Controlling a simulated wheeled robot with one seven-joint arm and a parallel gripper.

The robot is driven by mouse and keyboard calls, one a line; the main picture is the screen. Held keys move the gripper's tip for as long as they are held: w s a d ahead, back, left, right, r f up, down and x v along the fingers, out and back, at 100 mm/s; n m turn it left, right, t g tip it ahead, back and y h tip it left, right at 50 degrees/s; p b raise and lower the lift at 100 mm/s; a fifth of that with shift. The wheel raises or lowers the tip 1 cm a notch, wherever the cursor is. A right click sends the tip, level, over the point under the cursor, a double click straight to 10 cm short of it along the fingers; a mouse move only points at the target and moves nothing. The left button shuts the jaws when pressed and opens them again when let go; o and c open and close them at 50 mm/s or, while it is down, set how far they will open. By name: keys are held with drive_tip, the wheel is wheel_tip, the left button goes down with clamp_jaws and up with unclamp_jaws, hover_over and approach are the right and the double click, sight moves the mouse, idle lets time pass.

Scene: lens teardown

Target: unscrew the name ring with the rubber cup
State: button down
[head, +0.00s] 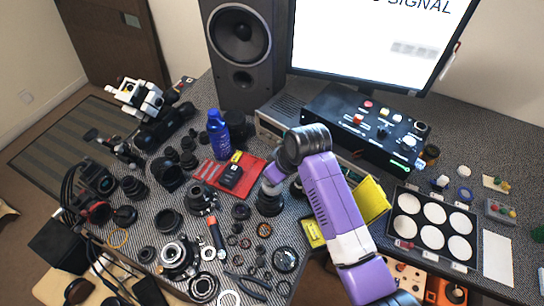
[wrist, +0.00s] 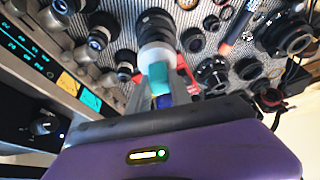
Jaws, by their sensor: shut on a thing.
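My gripper (head: 273,184) is over a black lens (head: 270,203) that stands on the patterned table, near the red mat. In the wrist view my gripper (wrist: 160,98) is shut on a pale and teal cylindrical piece (wrist: 159,68), which looks like the rubber cup. The cup's pale end is at the end of the black lens (wrist: 155,25), lined up with it. It seems to touch the lens, but I cannot tell how firmly. The name ring is hidden behind the cup.
Loose rings, pliers (head: 248,284) and several lens parts crowd the front.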

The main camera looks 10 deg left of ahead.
drive_tip(key=shift+w+a, duration=0.2)
drive_tip(key=shift+a, duration=0.25)
drive_tip(key=shift+f, duration=1.6)
drive_tip(key=shift+f, duration=0.15)
drive_tip(key=shift+f+n+b, duration=0.3)
drive_tip(key=shift+f+b, duration=0.15)
drive_tip(key=shift+f, duration=0.05)
idle(0.4)
drive_tip(key=n+g+b, duration=0.1)
drive_tip(key=n, duration=0.1)
drive_tip(key=shift+f+n+y+b, duration=0.15)
drive_tip(key=shift+n+y+b, duration=0.15)
drive_tip(key=shift+n+y, duration=0.1)
drive_tip(key=n+g+b, duration=0.2)
drive_tip(key=n+b, duration=0.1)
drive_tip(key=n, duration=0.1)
drive_tip(key=shift+n+b, duration=0.35)
drive_tip(key=shift+n, duration=0.05)
drive_tip(key=n+g+b, duration=0.1)
drive_tip(key=n+b, duration=0.3)
drive_tip(key=shift+s+f+g+b, duration=0.1)
drive_tip(key=shift+f+g+b, duration=0.1)
drive_tip(key=shift+g+b, duration=0.2)
drive_tip(key=n+g+h+b, duration=0.1)
drive_tip(key=n+b, duration=0.2)
drive_tip(key=shift+d+b, duration=0.1)
drive_tip(key=shift+b, duration=0.2)
drive_tip(key=shift+r+n+p, duration=0.3)
drive_tip(key=shift+r+p, duration=1)
drive_tip(key=shift+r, duration=0.65)
